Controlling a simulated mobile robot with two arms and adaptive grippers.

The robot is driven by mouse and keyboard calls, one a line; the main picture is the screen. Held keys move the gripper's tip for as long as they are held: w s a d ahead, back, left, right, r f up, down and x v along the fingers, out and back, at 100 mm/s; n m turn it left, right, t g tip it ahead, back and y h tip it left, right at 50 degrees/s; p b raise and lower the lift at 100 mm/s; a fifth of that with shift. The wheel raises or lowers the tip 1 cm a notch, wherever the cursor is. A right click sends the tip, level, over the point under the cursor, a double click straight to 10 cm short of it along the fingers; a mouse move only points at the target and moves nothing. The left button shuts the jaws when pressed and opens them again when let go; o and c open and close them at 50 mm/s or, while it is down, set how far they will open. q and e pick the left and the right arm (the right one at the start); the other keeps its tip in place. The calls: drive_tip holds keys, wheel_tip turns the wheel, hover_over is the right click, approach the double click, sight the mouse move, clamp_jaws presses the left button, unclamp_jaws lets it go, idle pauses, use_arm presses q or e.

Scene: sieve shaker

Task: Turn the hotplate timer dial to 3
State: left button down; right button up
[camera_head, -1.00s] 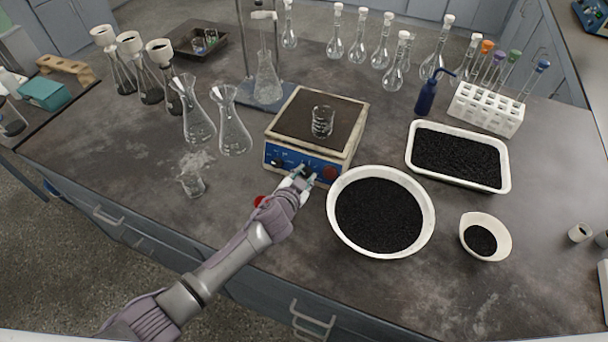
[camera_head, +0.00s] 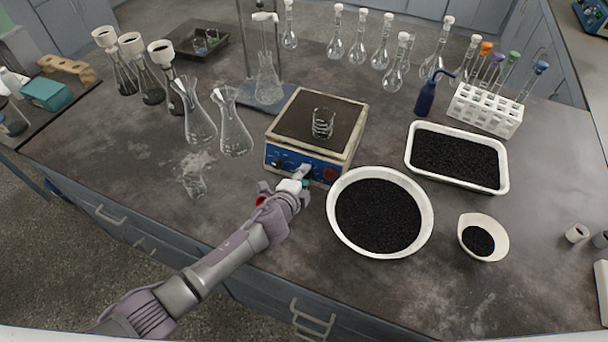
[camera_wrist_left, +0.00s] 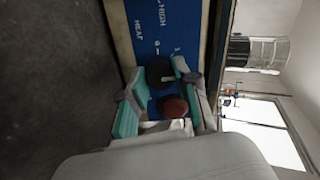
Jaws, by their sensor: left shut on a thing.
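The hotplate (camera_head: 297,155) has a dark square top, a pale casing and a blue front panel. In the left wrist view the panel (camera_wrist_left: 165,28) shows "HIGH" and "HEAT" lettering. A black dial (camera_wrist_left: 160,70) with a pale pointer mark sits on it, with a round red part (camera_wrist_left: 173,107) beside it. My left gripper (camera_head: 301,176) is at the panel, its fingers rolled one above the other. In the wrist view the gripper (camera_wrist_left: 160,82) has its teal-padded fingers on either side of the black dial, shut on it. The dial's number scale is mostly hidden. My right gripper is out of view.
A glass beaker (camera_head: 323,124) stands on the hotplate. A white bowl of black grains (camera_head: 425,226) is close at the right. Conical flasks (camera_head: 234,135) and a small beaker (camera_head: 195,183) stand at the left. The bench front edge lies below my left arm.

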use_arm(q)
drive_tip(key=m+p, duration=0.1)
drive_tip(key=m, duration=0.4)
drive_tip(key=shift+m, duration=0.4)
drive_tip(key=shift+m+p, duration=0.5)
drive_tip(key=shift+m, duration=1.3)
drive_tip(key=c, duration=0.8)
unclamp_jaws()
drive_tip(key=shift+c, duration=0.2)
drive_tip(key=shift+s+a, duration=0.1)
drive_tip(key=v, duration=1.1)
drive_tip(key=shift+s+a+r, duration=0.15)
drive_tip(key=shift+s+a, duration=0.15)
